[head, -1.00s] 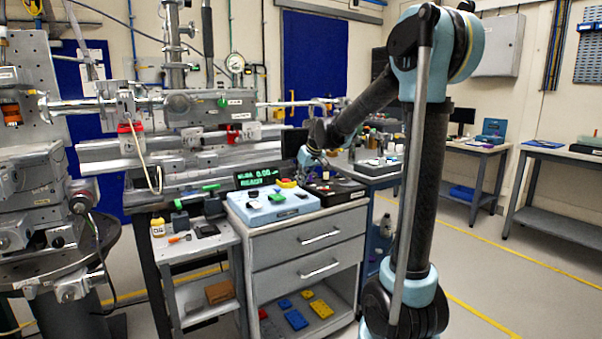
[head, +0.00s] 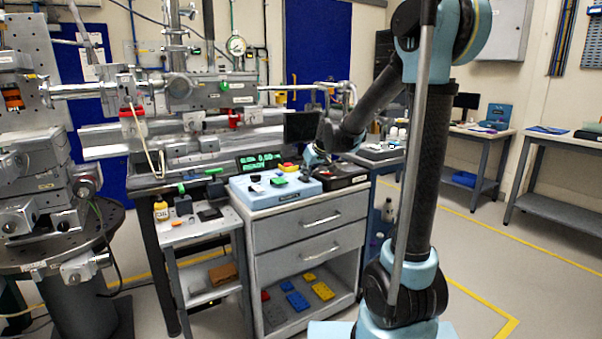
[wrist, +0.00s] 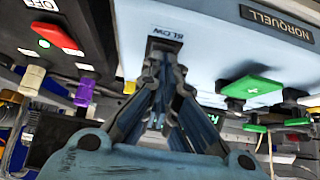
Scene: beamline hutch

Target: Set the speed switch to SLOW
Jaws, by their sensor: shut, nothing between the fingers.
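The light blue control box (head: 262,190) stands on the grey drawer cabinet in the head view, with coloured controls on top. In the wrist view its pale face (wrist: 205,62) fills the upper middle. A SLOW label (wrist: 165,34) shows there, with a dark patch (wrist: 160,46) directly beside it. My gripper (wrist: 161,58) is shut and empty, its fingertips at that dark patch. The fingers cover whatever lies there, so the switch lever and its position cannot be made out. In the head view my fingertips are too small to tell apart at the box's right end.
A green paddle (wrist: 250,88) sticks out from the box to the right of my fingers. A lit green display (head: 259,161) stands behind the box. Open floor lies at right.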

